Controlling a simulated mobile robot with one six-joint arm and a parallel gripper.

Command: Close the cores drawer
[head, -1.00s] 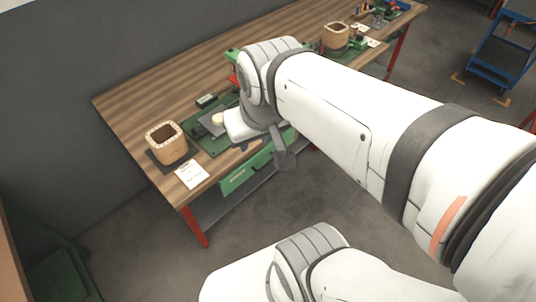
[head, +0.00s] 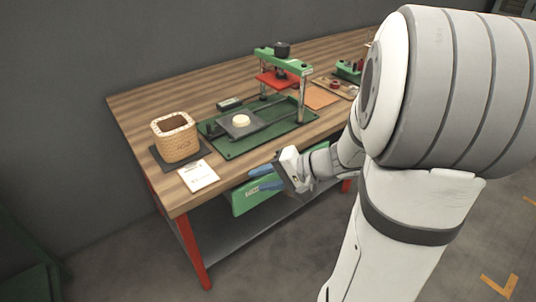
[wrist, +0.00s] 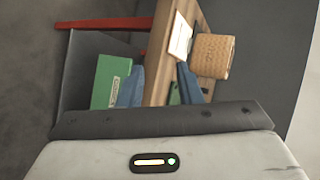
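The cores drawer's green front (head: 250,198) with a white label hangs under the front edge of the workbench in the head view. It also shows in the wrist view (wrist: 108,80), left of my fingers. How far it stands out from the bench is hard to tell. My gripper (head: 260,178) is just above and in front of the drawer's top edge, near the tabletop edge. Its two blue fingers stand apart with nothing between them in the wrist view (wrist: 160,78). Part of the drawer's right side is hidden behind my gripper and arm.
A red leg (head: 188,245) holds up the front corner. Floor in front is clear.

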